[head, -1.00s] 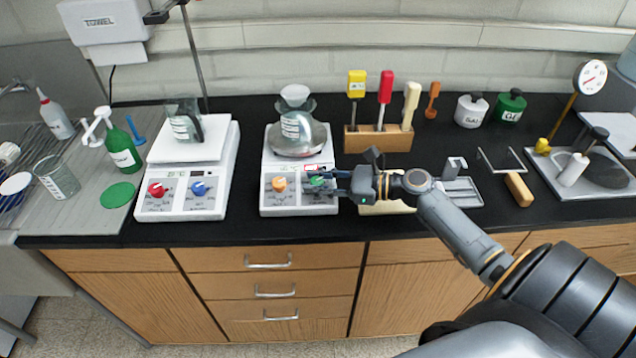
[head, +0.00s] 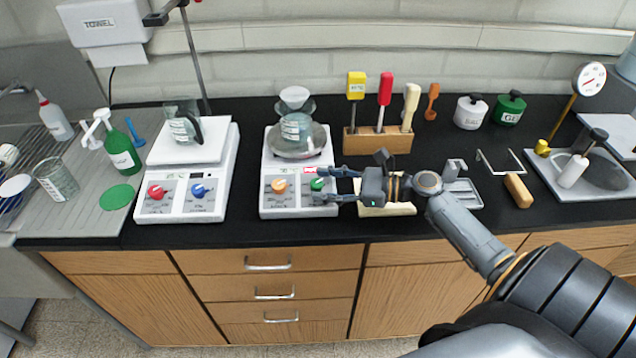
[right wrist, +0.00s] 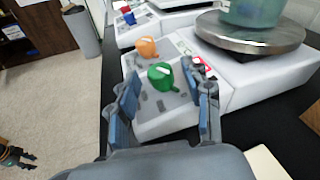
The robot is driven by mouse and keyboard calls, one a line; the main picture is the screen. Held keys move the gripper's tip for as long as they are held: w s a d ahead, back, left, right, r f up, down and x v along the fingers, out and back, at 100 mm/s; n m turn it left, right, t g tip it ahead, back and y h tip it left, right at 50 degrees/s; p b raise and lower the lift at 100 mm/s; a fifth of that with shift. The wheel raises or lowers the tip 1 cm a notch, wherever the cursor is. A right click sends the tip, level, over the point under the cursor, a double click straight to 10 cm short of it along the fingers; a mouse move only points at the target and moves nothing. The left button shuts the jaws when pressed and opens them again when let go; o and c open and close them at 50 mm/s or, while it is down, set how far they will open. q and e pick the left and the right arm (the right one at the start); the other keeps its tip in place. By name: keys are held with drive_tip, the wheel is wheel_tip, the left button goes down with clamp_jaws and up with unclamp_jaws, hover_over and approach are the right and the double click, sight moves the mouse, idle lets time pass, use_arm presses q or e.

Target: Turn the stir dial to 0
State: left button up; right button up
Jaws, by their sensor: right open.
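A white stirrer hotplate (head: 298,205) stands at mid-counter with an orange dial (head: 279,185) and a green dial (head: 317,184) on its front panel. The dial labels are too small to read. My right gripper (head: 324,185) is open, its fingers spread to either side of the green dial. In the right wrist view, the green dial (right wrist: 160,77) shows between the fingertips, with visible gaps; I see no clear contact. The orange dial (right wrist: 147,48) is just beyond.
A glass vessel (head: 297,130) sits on the hotplate's round top. A second white hotplate (head: 180,208) with red (head: 156,191) and blue (head: 198,190) dials stands to the left. A wooden tool rack (head: 378,141) is behind my gripper. Black counter between the hotplates is clear.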

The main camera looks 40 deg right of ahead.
drive_tip(key=v, duration=1)
